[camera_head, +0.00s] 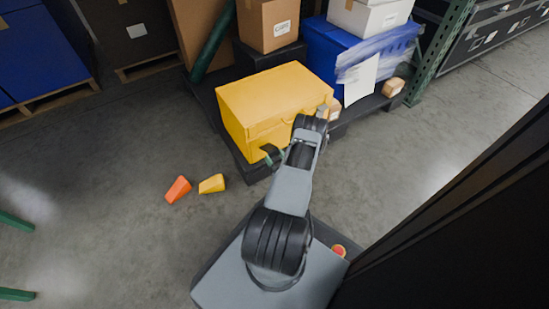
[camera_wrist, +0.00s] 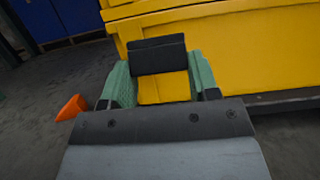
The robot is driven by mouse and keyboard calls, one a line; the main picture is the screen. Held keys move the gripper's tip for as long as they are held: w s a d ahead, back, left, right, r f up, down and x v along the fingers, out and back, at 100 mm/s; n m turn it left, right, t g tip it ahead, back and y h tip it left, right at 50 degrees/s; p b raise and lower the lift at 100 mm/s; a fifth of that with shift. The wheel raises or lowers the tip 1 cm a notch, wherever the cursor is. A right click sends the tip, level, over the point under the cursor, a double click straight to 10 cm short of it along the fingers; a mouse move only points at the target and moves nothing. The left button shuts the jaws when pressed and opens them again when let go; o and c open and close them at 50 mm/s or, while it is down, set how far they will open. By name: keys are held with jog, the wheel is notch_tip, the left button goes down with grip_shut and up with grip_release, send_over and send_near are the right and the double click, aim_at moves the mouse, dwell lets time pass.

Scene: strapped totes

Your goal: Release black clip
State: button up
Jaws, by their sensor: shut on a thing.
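The yellow tote (camera_head: 262,92) sits closed on a dark pallet, and its front face (camera_wrist: 240,50) fills the upper right of the wrist view. The black clip (camera_wrist: 157,54) is a dark block in front of that face, between the green fingers of my gripper (camera_wrist: 160,76). In the head view my gripper (camera_head: 273,156) is at the tote's lower front, with its fingers partly hidden by my wrist. It is shut on the clip. I cannot tell whether the clip still touches the tote.
An orange wedge (camera_head: 178,189) and a yellow wedge (camera_head: 212,184) lie on the floor left of my base. A blue tote (camera_head: 325,55) with wrap and cardboard boxes (camera_head: 268,25) stand behind. A green rack post (camera_head: 437,50) is at the right.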

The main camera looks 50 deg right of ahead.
aim_at(275, 151)
jog(key=shift+w, duration=0.15)
jog(key=o, duration=1.3)
notch_tip(275, 151, up, 4)
jog(key=p, duration=0.2)
jog(key=shift+r+p, duration=0.15)
jog(key=shift+p, duration=0.15)
jog(key=shift+s+a+r, duration=1.45)
jog(key=shift+s+a, duration=0.15)
jog(key=shift+a, duration=0.1)
jog(key=shift+s+a+r, duration=1.5)
jog(key=shift+s+a, duration=0.05)
jog(key=shift+a, duration=0.15)
jog(key=shift+s+a+r, duration=1.45)
jog(key=shift+s+a, duration=0.15)
jog(key=shift+a, duration=0.1)
